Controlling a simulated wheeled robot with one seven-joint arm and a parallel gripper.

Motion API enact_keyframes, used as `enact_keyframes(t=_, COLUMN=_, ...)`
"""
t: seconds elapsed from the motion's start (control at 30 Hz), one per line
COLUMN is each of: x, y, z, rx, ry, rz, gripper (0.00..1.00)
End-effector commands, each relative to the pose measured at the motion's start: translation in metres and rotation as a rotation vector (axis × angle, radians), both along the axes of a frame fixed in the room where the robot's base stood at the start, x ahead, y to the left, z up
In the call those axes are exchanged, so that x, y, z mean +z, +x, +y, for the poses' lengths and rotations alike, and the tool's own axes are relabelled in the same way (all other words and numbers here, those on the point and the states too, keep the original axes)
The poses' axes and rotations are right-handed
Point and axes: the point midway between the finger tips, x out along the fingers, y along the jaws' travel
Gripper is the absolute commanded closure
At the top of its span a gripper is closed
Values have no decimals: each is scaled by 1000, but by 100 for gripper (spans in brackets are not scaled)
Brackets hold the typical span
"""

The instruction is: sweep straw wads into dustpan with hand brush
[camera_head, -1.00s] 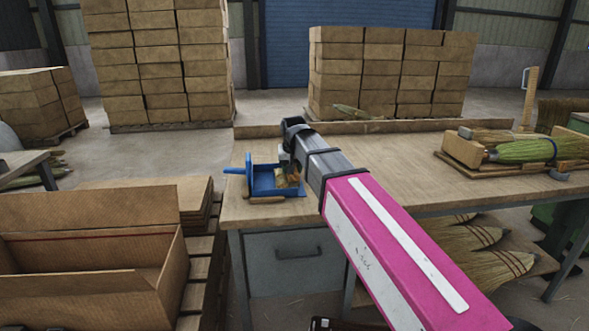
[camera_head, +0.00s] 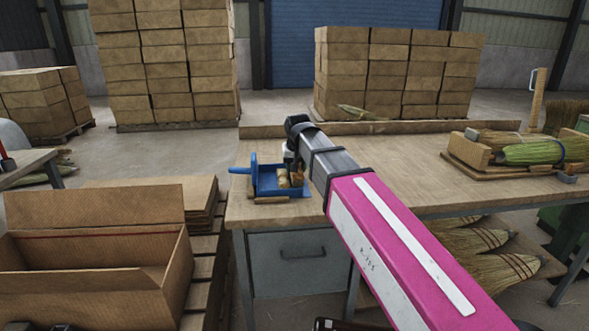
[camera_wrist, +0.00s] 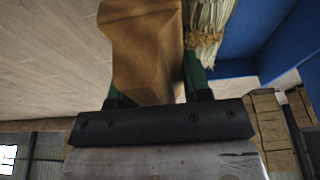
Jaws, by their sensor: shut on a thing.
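The blue dustpan (camera_head: 267,181) lies near the left end of the workbench, its handle pointing left. Pale straw wads (camera_head: 284,181) show inside it, partly hidden by the brush and my arm; I cannot tell how many. My gripper (camera_head: 292,162) is over the pan's right part. In the wrist view, my gripper (camera_wrist: 158,92) has its green fingers shut on the brown wooden hand brush (camera_wrist: 145,45). A straw wad (camera_wrist: 208,30) shows right beside the brush, against the blue dustpan (camera_wrist: 250,35). The bristles are mostly hidden.
The workbench (camera_head: 400,165) is clear in its middle. A wooden tray (camera_head: 510,173) with a green broom head stands at its right. A low ledge (camera_head: 400,127) runs along the back. An open cardboard box (camera_head: 95,285) is at the lower left.

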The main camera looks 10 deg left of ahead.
Motion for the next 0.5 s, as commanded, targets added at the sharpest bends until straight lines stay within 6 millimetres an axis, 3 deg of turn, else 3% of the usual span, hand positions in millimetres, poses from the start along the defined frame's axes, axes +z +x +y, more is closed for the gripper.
enact_keyframes(t=0.5, x=5, y=2, z=-5, rx=0, ry=0, rz=0, gripper=76)
